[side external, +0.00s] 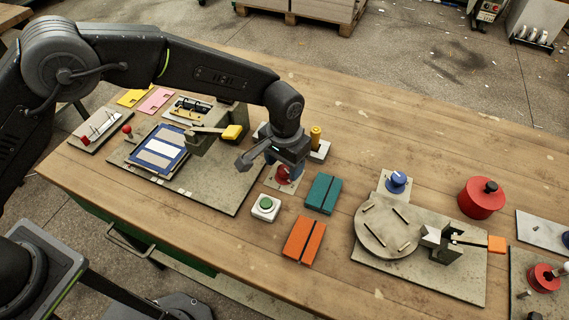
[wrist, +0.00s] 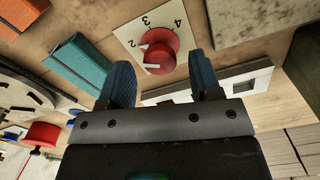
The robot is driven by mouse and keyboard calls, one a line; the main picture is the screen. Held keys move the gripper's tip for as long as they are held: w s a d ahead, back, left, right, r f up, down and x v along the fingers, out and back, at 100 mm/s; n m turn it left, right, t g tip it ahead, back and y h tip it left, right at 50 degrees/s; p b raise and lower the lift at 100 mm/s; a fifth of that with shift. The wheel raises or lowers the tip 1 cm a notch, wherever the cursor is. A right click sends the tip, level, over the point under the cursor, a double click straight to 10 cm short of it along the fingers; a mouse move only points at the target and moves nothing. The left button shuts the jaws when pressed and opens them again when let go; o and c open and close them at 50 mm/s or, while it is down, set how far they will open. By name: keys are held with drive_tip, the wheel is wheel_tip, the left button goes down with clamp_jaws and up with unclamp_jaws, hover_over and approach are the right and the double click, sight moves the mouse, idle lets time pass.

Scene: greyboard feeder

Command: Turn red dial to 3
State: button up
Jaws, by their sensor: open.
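The red dial (wrist: 160,48) is a round knob on a pale square plate (wrist: 128,35). In the wrist view the plate shows the numerals 2, 3 and 4. A white mark shows on the dial's left side, between the 2 and the 3; its exact setting is hard to tell. In the side view the dial (side external: 283,176) is partly hidden by my gripper (side external: 268,164), which hangs just above it, pointing down. In the wrist view my gripper (wrist: 160,80) is open and empty, its blue fingers spread wide near the dial, with no visible contact.
A green-button box (side external: 265,208), a teal block (side external: 323,193) and an orange block (side external: 303,239) stand close to the dial. A yellow-topped post (side external: 316,136) is just behind. A blue dial (side external: 397,182) and a red pot (side external: 481,198) stand farther right.

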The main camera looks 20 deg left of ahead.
drive_tip(key=shift+f, duration=0.5)
drive_tip(key=c, duration=0.9)
